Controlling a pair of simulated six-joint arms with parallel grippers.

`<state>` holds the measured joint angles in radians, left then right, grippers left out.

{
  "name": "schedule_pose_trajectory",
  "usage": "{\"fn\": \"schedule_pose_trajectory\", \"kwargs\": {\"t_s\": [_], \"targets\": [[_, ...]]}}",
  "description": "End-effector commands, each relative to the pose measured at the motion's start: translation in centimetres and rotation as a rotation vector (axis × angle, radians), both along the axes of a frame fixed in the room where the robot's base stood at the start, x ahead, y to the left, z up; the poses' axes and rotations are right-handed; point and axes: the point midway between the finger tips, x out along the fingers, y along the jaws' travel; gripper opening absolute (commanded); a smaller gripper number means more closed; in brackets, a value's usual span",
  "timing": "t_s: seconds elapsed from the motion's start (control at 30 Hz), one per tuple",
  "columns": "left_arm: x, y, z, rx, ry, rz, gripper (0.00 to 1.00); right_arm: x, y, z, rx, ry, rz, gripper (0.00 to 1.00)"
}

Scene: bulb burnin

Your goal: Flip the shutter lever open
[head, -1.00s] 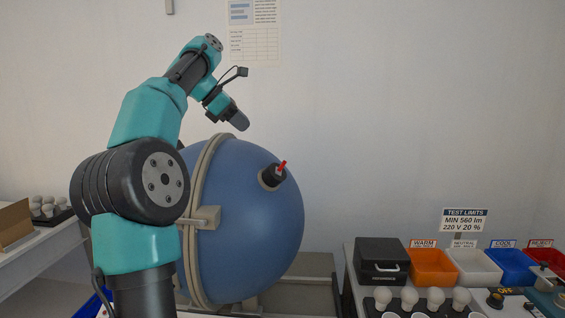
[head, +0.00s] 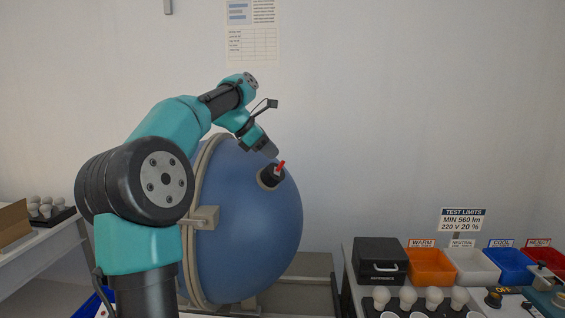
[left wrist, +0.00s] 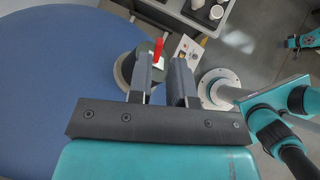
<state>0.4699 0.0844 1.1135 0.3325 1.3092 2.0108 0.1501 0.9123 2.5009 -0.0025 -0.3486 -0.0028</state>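The red shutter lever (head: 281,164) stands up from a dark round port (head: 270,177) on the upper right of the large blue sphere (head: 245,235). My left gripper (head: 270,152) is just above and to the left of the lever, angled down toward it. In the left wrist view the red lever (left wrist: 158,47) shows just beyond the fingertips, in line with the gap between them. The left gripper (left wrist: 164,62) is partly open, with nothing visible between its fingers. I cannot tell whether a finger touches the lever. My right gripper is not in view.
A bench at the right holds a black case (head: 380,258), an orange bin (head: 432,265), white and blue bins, and several bulbs (head: 407,297). A tray of bulbs (head: 45,210) is at the far left. The air above and right of the sphere is clear.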

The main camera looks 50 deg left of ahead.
Motion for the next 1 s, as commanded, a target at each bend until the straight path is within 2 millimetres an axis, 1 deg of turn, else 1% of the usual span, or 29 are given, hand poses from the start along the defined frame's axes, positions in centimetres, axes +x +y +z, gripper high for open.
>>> {"fn": "schedule_pose_trajectory", "kwargs": {"t_s": [0.1, 0.3, 0.47, 0.7, 0.73, 0.9, 0.93, 1.0], "targets": [[1.4, -0.6, -1.5, -0.001, 0.003, -0.003, 0.19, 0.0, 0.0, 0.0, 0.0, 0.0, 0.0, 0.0], [3.0, -1.3, -3.3, 0.0, 0.001, -0.002, 0.19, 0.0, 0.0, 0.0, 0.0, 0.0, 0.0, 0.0], [3.6, -1.5, -3.8, 0.001, 0.001, -0.001, 0.19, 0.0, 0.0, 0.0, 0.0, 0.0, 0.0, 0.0], [3.6, -1.5, -3.9, 0.0, 0.001, 0.0, 0.19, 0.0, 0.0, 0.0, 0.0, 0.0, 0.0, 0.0], [3.6, -1.5, -3.9, 0.0, 0.001, 0.0, 0.18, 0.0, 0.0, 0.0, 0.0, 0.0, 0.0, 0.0], [3.6, -1.5, -3.9, 0.0, 0.001, 0.0, 0.02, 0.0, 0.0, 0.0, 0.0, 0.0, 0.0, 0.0], [3.6, -1.5, -3.9, 0.0, 0.001, 0.0, 0.0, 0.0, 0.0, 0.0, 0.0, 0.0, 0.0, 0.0], [3.6, -1.5, -3.9, 0.0, 0.001, 0.0, 0.0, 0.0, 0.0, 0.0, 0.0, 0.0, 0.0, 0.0]]}}
